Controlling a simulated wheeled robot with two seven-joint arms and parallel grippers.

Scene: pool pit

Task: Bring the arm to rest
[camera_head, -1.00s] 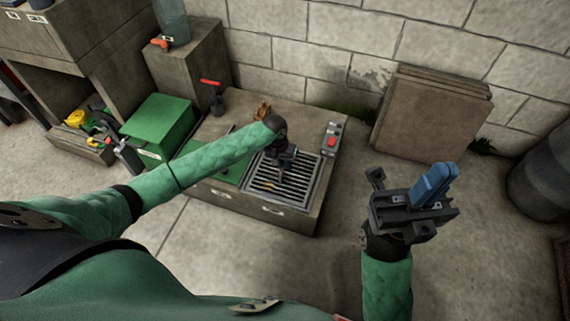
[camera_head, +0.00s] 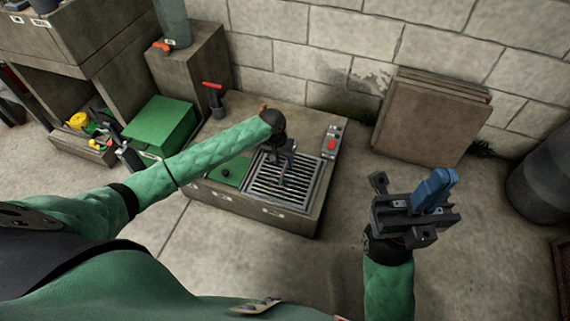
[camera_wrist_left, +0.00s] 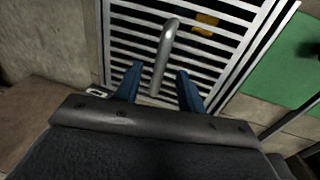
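My left arm reaches in from the left over the workbench-like block, and its gripper (camera_head: 283,178) hangs above the slatted metal grate (camera_head: 300,200). In the left wrist view the blue fingers (camera_wrist_left: 160,88) are apart, with a grey curved rod (camera_wrist_left: 165,58) showing between them. A gap shows on both sides of the rod; I cannot tell what it is fixed to. My right gripper (camera_head: 434,188) is held up at the right, clear of everything, its blue fingers together with nothing visible in them.
The low block (camera_head: 322,190) carries a red-button panel (camera_head: 332,142) and a green plate (camera_head: 228,172). A green box (camera_head: 160,124) stands left. A red-handled valve (camera_head: 214,98) is behind. Brown panels (camera_head: 425,118) lean on the wall; a dark barrel (camera_head: 540,165) stands right. Floor between is free.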

